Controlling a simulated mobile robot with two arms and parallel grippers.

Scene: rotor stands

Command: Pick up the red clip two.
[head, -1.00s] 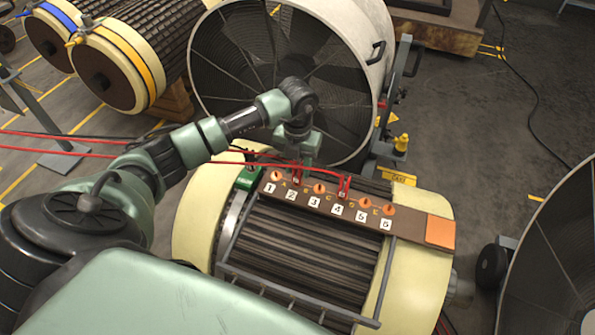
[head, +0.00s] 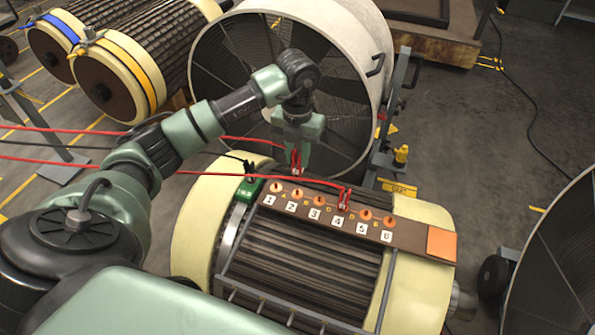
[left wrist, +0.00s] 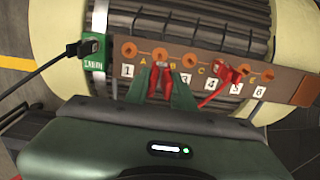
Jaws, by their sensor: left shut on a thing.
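My left gripper (head: 297,150) is shut on a red clip (head: 296,164) and holds it above the brown terminal board (head: 405,228), near the post over label 2. The post at label 2 (head: 297,194) shows bare below it. The held clip also shows between the fingers in the left wrist view (left wrist: 160,80). A second red clip (head: 344,199) sits at the post over label 4, with a red cable running left from it; it also shows in the left wrist view (left wrist: 229,74). My right gripper is not in view.
A green clamp (head: 249,188) with a black lead sits at the board's left end. The board lies on a cream-ended rotor (head: 200,225). A large fan drum (head: 372,40) stands close behind my left gripper. Red cables cross the left side near my arm.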

